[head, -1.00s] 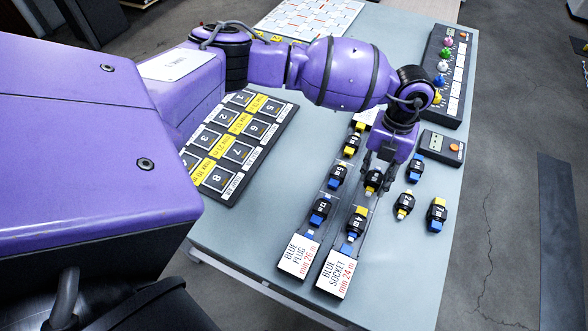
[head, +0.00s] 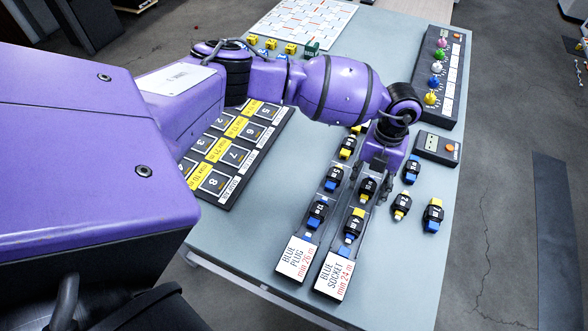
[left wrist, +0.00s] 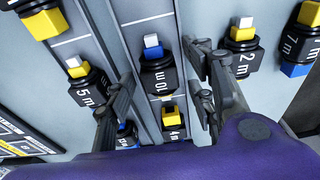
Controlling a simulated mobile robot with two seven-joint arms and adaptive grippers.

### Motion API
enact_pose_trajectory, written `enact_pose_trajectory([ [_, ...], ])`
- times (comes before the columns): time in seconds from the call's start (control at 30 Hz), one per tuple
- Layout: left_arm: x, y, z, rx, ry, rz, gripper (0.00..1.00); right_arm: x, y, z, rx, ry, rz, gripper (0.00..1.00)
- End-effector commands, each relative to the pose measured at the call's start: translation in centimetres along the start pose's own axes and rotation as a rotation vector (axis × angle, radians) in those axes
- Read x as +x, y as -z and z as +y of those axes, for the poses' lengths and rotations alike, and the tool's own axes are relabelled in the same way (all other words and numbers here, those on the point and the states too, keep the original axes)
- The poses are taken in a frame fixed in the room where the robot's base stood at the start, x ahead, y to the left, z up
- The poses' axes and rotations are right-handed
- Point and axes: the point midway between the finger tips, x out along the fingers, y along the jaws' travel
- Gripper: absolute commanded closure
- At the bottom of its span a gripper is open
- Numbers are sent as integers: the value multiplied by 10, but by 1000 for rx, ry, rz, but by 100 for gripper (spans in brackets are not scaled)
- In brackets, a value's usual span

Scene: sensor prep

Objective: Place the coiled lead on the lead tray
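A black coiled lead marked 10 m (left wrist: 157,80), with blue and white ends, lies in a lane of the long lead tray labelled BLUE SOCKET min 24 m (head: 333,275). It also shows in the head view (head: 367,188). A lead marked 4 m with a yellow end (left wrist: 170,122) lies in the same lane, nearer the label. My left gripper (head: 371,184) is low over the 10 m lead. In the left wrist view its fingers (left wrist: 159,66) stand apart on either side of the lead, with gaps visible. My right gripper is not in view.
The BLUE PLUG tray (head: 293,258) lies alongside, holding leads including a 5 m one (left wrist: 86,84). Loose leads marked 2 m (left wrist: 240,52) and 7 m (left wrist: 298,42) lie on the other side. A tester box (head: 438,147) and a numbered board (head: 186,166) flank the trays.

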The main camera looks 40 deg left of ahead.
Motion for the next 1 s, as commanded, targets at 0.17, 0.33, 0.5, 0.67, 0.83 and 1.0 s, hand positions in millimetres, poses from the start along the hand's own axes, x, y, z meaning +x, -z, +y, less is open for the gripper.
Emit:
enact_pose_trajectory([
  [0.17, -4, 0, 0, 1, 0, -3, 51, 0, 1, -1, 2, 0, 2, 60],
  [0.33, -27, -1, -1, 1, 2, -5, 51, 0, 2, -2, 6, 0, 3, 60],
  [0.5, -65, -2, -1, 2, 2, -7, 51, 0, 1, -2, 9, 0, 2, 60],
  [0.67, -97, -1, -1, 2, 0, -6, 51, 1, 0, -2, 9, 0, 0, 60],
  [0.83, -118, -1, 0, 1, 0, -5, 51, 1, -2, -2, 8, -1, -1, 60],
  [1.0, -125, 0, -1, 1, 0, -2, 51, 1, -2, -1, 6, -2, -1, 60],
])
